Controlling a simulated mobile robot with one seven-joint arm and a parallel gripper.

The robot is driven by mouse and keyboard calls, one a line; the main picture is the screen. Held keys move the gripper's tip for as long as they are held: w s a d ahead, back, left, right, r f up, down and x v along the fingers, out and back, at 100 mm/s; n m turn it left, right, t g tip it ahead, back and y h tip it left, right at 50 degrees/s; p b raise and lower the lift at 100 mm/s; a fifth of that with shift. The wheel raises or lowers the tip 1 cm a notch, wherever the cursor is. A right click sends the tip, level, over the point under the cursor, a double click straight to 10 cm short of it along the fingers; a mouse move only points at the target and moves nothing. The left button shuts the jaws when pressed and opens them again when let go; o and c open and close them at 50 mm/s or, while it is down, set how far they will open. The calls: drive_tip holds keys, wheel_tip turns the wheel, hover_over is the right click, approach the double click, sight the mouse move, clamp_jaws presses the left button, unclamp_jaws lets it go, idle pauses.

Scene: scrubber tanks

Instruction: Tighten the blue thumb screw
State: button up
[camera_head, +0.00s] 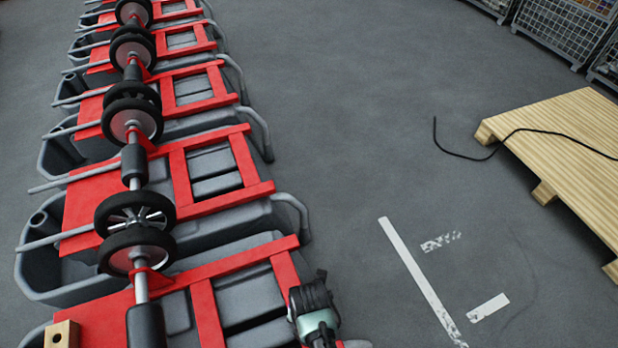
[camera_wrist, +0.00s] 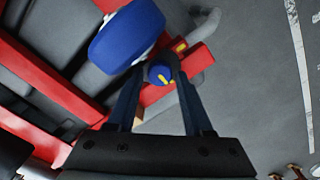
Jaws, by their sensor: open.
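The blue thumb screw (camera_wrist: 160,75) is a small round knob with a yellow mark, in the upper middle of the wrist view. It sits by a red frame bar (camera_wrist: 191,62) that also carries a yellow mark. My gripper (camera_wrist: 162,68) is open, with one dark finger on each side of the knob. I cannot tell whether either finger touches it. The screw cannot be made out in the head view, where a dark and pale-green part of my arm (camera_head: 316,316) covers the right end of the nearest red frame.
A larger blue roller (camera_wrist: 127,36) lies close by the left fingertip. Several grey tanks with red frames (camera_head: 217,262) and black wheels stand in a row at left. A wooden pallet (camera_head: 575,130) with a black cable lies at right.

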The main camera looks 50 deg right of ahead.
drive_tip(key=shift+f, duration=0.3)
clamp_jaws()
idle(0.4)
